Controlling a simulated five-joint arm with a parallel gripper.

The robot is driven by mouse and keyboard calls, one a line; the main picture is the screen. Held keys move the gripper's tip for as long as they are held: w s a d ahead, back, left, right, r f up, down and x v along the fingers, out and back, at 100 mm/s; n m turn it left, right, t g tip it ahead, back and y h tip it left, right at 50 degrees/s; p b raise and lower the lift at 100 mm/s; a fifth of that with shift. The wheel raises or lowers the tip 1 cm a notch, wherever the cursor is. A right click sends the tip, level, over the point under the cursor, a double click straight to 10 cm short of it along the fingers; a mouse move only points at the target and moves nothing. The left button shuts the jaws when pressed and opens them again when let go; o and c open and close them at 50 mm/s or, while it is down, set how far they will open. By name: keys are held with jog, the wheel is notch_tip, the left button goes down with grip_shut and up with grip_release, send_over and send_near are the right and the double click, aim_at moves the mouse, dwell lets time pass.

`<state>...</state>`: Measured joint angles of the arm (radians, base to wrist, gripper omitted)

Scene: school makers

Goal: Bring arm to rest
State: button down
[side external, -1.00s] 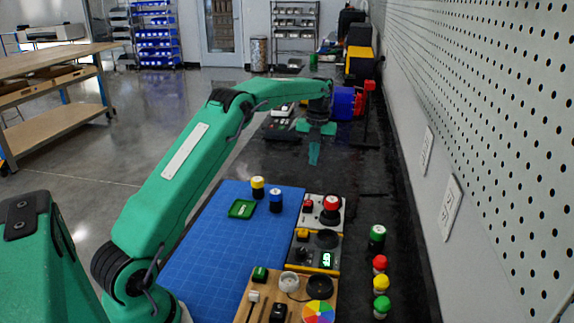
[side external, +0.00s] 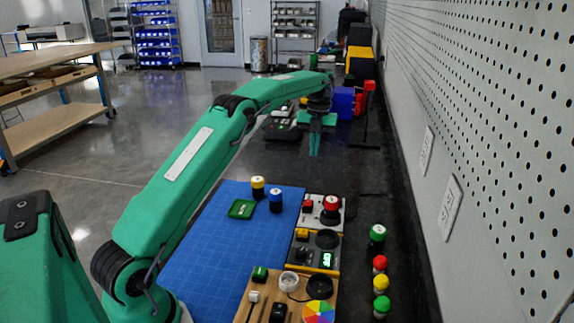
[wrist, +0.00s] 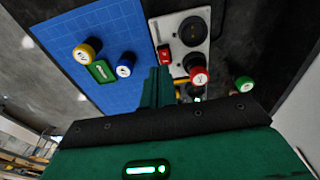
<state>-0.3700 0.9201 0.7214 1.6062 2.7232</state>
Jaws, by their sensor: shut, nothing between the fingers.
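My green arm reaches out over the dark bench in the side external view. My gripper (side external: 315,146) points down above the dark bench surface (side external: 345,180), beyond the far edge of the blue mat. Its fingers are together and hold nothing. In the wrist view my gripper (wrist: 157,85) shows as a narrow pair of green fingers, shut, with the mat and the button panel seen past them.
Button panels (side external: 335,222) stand on the right. Several coloured knobs (side external: 381,283) line the wall side. A pegboard wall (side external: 500,120) rises at right.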

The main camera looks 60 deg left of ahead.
jog(key=s+d+r+n+t, duration=0.3)
jog(key=s+d+r+n, duration=1)
jog(key=d+r, duration=0.1)
jog(key=s+d+f+n+t, duration=0.1)
jog(key=s+d+f+n, duration=0.1)
jog(key=s+n, duration=0.2)
jog(key=s+d+f+n+t, duration=0.1)
jog(key=s+n, duration=0.4)
jog(key=s, duration=0.5)
jog(key=s+d+f+n+t, duration=0.1)
jog(key=s+d+f+n, duration=0.3)
jog(key=s, duration=0.3)
jog(key=shift+s+d+n+t, duration=0.15)
jog(key=shift+d+n+t, duration=0.25)
jog(key=shift+d+n, duration=0.1)
